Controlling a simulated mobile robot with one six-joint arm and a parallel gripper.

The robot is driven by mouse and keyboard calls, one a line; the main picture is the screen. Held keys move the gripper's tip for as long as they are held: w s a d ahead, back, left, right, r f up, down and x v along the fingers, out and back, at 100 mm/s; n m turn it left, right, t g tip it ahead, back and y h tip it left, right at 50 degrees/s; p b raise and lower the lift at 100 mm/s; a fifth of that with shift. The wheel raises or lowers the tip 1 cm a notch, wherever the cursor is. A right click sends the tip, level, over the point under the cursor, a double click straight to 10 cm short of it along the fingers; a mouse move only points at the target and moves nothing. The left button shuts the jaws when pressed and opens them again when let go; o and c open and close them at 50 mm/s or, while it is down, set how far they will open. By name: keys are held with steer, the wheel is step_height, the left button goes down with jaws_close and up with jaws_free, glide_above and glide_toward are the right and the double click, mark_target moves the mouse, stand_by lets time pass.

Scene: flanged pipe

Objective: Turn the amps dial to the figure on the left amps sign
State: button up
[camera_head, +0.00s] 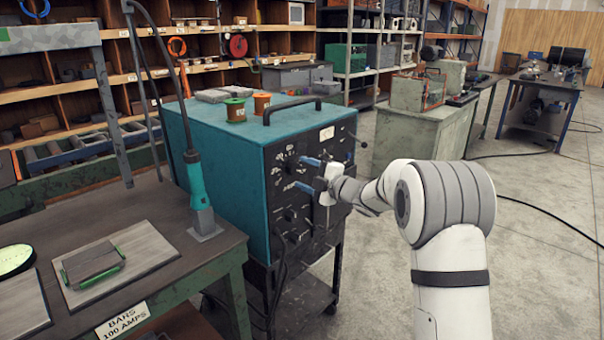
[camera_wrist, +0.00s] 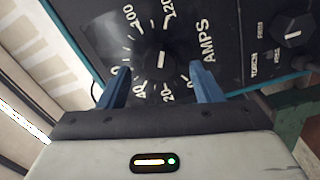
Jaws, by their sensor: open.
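The amps dial is a dark round knob (camera_wrist: 160,62) with a white line, on a black panel marked AMPS with figures around it. The line lies roughly upright in the wrist view; I cannot tell which end is the pointer. In the head view the dial (camera_head: 284,168) is on the front of the teal machine (camera_head: 215,150). My gripper (camera_head: 307,175) is open in front of the panel, its blue fingers apart. In the wrist view the fingers (camera_wrist: 160,75) stand either side of the knob, with no clear contact. A sign (camera_head: 122,320) on the left bench edge reads BARS 100 AMPS.
A second knob (camera_wrist: 292,32) is on the panel at the right of the wrist view. Green and orange spools (camera_head: 235,110) stand on the machine. The workbench (camera_head: 215,245) is close on the left. Open floor (camera_head: 530,210) lies to the right.

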steer(key=v, duration=0.5)
steer(key=shift+s+d, duration=0.25)
steer(key=shift+r, duration=0.1)
steer(key=s+d+r+m+t+h+p, duration=0.25)
steer(key=d+r+m+h, duration=0.25)
steer(key=d+m+h, duration=0.25)
steer(key=s+d+r+m+g+h+p, duration=0.1)
steer(key=s+d+m+h+p, duration=0.1)
steer(key=s+d+m+h, duration=0.5)
steer(key=s+f+m+g+p, duration=0.1)
steer(key=s+m+g, duration=0.2)
steer(key=s, duration=0.7)
steer(key=s+d+f+m+g+p, duration=0.1)
steer(key=s+f+m+g, duration=0.1)
steer(key=s, duration=0.9)
steer(key=s+f+m+g+p, duration=0.2)
steer(key=s+m+g, duration=0.3)
steer(key=s, duration=0.6)
steer(key=shift+s+d+m, duration=0.2)
steer(key=shift+s+m, duration=0.05)
steer(key=shift+m, duration=0.1)
steer(key=shift+c, duration=0.5)
